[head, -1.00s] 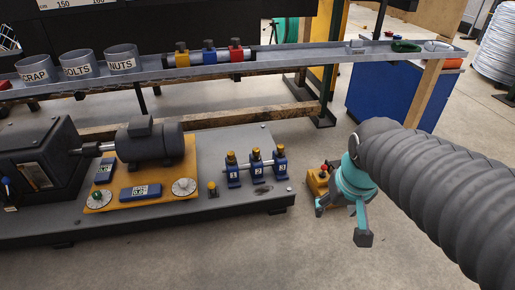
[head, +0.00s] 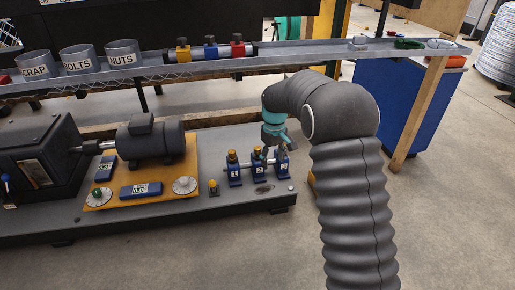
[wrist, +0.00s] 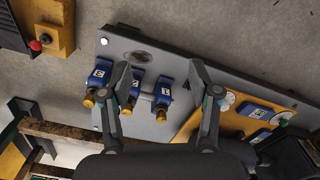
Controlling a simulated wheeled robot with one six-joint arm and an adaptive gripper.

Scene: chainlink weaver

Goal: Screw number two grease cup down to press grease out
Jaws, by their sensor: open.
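Three blue bearing blocks with brass grease cups stand in a row on the grey machine bed (head: 225,205). The number two grease cup (head: 257,152) tops the middle block (head: 258,170); number one (head: 232,156) is left and number three (head: 280,149) right. In the wrist view the order is reversed, with the number two cup (wrist: 127,109) in the middle. My gripper (head: 272,147) hangs above and close behind the second and third blocks. In the wrist view my gripper (wrist: 160,82) is open and empty, its left finger overlapping the middle block. I cannot tell its height above the cups.
A motor (head: 150,140) on a yellow plate stands left of the blocks. A long metal rail (head: 290,53) with several cups and coloured blocks runs behind. A yellow box with a red button (wrist: 48,38) is on the floor beside the bed.

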